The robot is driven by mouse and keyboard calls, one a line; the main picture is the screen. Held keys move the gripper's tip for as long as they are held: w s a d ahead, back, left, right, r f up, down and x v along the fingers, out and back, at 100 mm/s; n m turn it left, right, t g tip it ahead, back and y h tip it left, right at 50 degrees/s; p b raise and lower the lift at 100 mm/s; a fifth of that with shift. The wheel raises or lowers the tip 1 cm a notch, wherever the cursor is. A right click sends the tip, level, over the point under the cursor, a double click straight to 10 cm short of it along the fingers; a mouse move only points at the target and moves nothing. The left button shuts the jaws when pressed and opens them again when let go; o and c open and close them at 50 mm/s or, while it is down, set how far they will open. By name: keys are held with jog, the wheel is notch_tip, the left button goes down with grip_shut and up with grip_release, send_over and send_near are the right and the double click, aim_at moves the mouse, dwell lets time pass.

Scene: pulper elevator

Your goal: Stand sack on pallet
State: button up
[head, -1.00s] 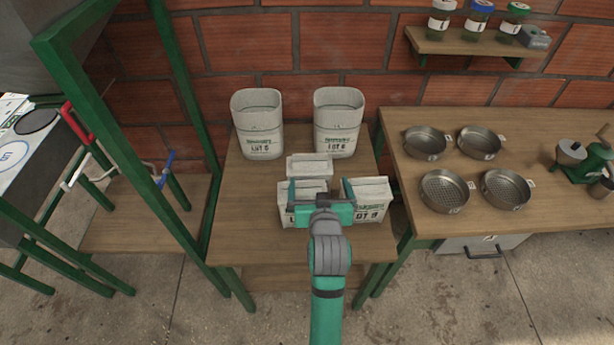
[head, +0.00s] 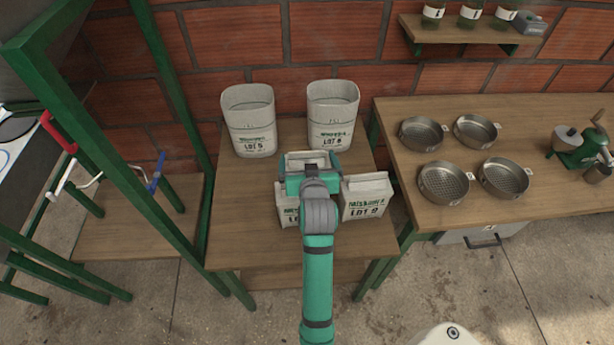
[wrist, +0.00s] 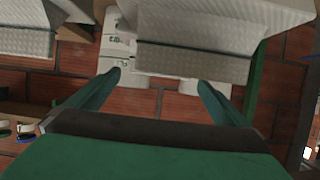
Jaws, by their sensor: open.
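My gripper (head: 312,160) is open over the table, with a finger on each side of a small pale sack (head: 311,157) in the head view. I cannot tell whether the fingers touch it. Two more small sacks stand nearer: the left sack (head: 288,207), partly hidden by my arm, and the LOT 9 sack (head: 365,198). In the wrist view my open fingers (wrist: 160,80) show below a large pale sack surface (wrist: 195,62), and I cannot tell which sack it is. I cannot identify a pallet in either view.
Two tall open-topped bags, LOT 5 (head: 250,122) and LOT 6 (head: 332,115), stand at the back of the wooden table (head: 240,225). A green frame (head: 175,90) rises on the left. A right bench (head: 430,215) holds several metal sieves. The table's left front is clear.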

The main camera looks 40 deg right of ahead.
aim_at(307, 152)
jog(key=x, duration=0.5)
jog(key=shift+s+f, duration=0.1)
jog(key=c, duration=2)
jog(key=shift+r, duration=0.25)
